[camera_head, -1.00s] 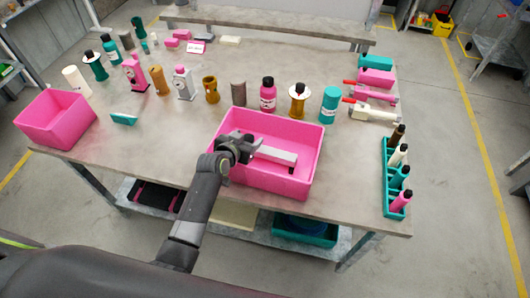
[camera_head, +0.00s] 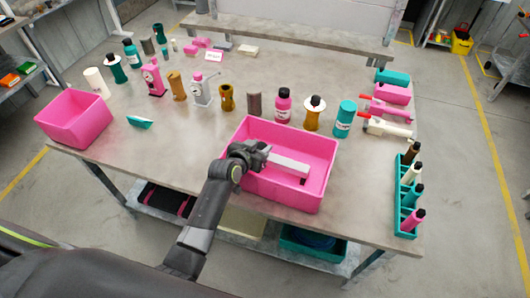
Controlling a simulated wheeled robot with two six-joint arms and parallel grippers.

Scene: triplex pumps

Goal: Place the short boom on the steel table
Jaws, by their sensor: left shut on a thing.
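The boom is a pale, light-grey bar (camera_head: 290,166) inside the pink bin in the middle of the table's front part. My left gripper (camera_head: 262,156) reaches over the bin's left wall and is shut on the bar's left end. The bar points right and slightly down, away from the gripper. I cannot tell whether it touches the bin floor. The steel table (camera_head: 165,163) is a wide grey top with many things on it. My right gripper is not in view.
The pink bin (camera_head: 322,170) surrounds the bar. Another pink bin (camera_head: 73,118) stands at the left edge. Bottles and pump-like parts stand in a row behind, such as a teal bottle (camera_head: 344,119). A teal rack (camera_head: 405,200) of bottles is at right. Bare table lies left of the middle bin.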

